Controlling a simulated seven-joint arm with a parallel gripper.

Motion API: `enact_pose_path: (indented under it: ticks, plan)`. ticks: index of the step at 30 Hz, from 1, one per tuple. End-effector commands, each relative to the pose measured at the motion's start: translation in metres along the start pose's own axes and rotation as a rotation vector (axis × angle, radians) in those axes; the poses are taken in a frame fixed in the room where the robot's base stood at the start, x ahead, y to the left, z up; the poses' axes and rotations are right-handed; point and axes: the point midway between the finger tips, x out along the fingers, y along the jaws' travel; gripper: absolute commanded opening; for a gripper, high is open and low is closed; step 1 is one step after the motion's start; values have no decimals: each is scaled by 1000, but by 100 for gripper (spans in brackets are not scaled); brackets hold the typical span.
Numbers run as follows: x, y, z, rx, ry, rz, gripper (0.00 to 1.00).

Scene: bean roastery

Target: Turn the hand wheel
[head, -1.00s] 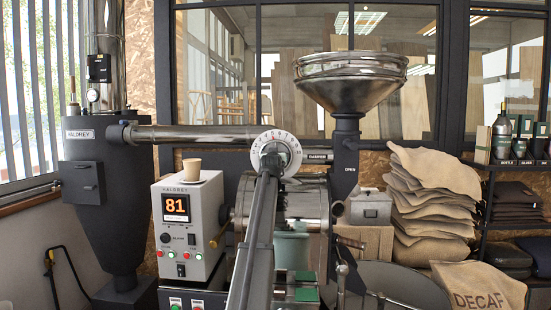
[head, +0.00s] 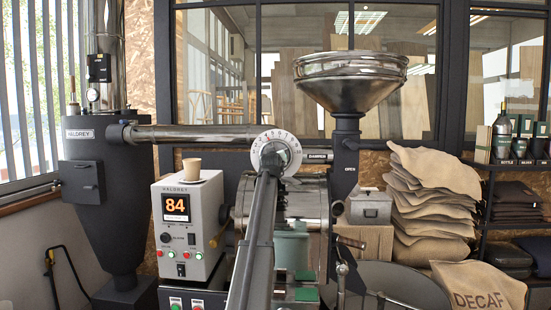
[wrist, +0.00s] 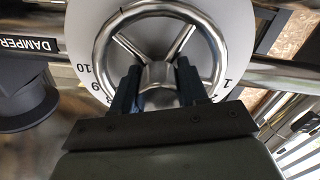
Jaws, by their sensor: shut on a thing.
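The hand wheel (wrist: 101,48) is a shiny metal ring with spokes and a central hub, set in front of a white numbered dial (wrist: 74,22). The numbers 10 and 1 show on the dial in the wrist view. In the head view the dial (head: 290,138) sits on the roaster, and my arm hides much of the wheel. My gripper (wrist: 158,80) reaches into the lower part of the wheel in the wrist view. Its two dark fingers stand on either side of the hub area and are shut on the wheel. The fingertips' exact contact is partly hidden.
A "DAMPER" label (wrist: 33,46) and dark fitting are left of the dial in the wrist view. In the head view, a control box (head: 190,225) with a paper cup (head: 191,168) stands left, a hopper (head: 350,85) above right, and stacked sacks (head: 425,215) right.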

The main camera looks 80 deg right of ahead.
Motion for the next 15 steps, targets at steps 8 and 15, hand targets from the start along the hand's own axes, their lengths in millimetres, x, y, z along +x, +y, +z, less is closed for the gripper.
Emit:
enact_pose_path:
  ticks: [8,15]
  plan:
    - [1,0,-4,-197,9,2,0]
    - [1,0,-5,-312,9,3,0]
